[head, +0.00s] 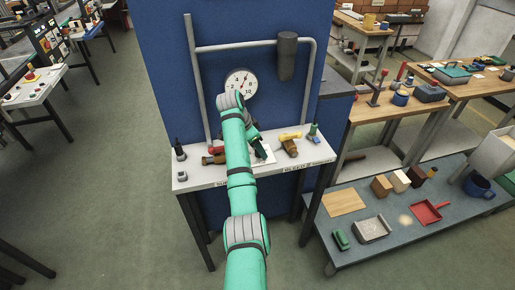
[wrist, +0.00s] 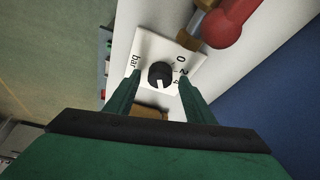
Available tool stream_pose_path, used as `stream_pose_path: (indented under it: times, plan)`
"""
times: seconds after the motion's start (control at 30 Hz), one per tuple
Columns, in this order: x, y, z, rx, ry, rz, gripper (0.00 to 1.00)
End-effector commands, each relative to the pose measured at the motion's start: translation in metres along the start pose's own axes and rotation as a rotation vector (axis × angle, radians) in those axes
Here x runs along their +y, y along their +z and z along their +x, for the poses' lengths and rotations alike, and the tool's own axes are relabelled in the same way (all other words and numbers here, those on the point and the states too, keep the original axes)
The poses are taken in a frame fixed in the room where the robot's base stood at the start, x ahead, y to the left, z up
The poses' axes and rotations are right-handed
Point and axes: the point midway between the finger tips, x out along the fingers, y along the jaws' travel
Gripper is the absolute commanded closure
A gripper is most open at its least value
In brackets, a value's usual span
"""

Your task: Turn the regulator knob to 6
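The regulator knob (wrist: 160,73) is black and round, with a pale mark near its lower edge. It sits on a white dial plate (wrist: 147,47) marked 0, 2, 4 and "bar"; higher numbers do not show. My gripper (wrist: 160,78) is open, with one finger to the left and one to the right of the knob in the wrist view. A gap shows on each side, and I cannot tell how high the fingertips are above the plate. In the head view my gripper (head: 259,147) is over the shelf, and the knob is hidden.
A round gauge (head: 240,83) hangs on the blue panel (head: 255,30); its needle is too small to read surely. A red-ended brass valve (wrist: 230,22) lies close to the plate. Other fittings (head: 290,145) stand along the white shelf (head: 205,180).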

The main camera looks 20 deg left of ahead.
Motion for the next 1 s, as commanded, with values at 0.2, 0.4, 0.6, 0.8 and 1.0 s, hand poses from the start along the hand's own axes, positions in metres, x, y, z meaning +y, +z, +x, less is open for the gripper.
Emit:
stream_pose_path:
  times: [0.2, 0.4, 0.6, 0.8, 1.0]
  plan:
    - [0.0, 0.001, -0.004, -0.001, 0.001, -0.001, 0.51]
    - [-0.001, 0.001, -0.033, 0.001, -0.003, -0.001, 0.51]
    - [-0.002, 0.002, -0.068, -0.001, -0.005, -0.001, 0.51]
    - [-0.002, 0.001, -0.091, -0.001, -0.006, 0.0, 0.51]
    - [-0.002, 0.0, -0.104, 0.001, -0.005, 0.0, 0.51]
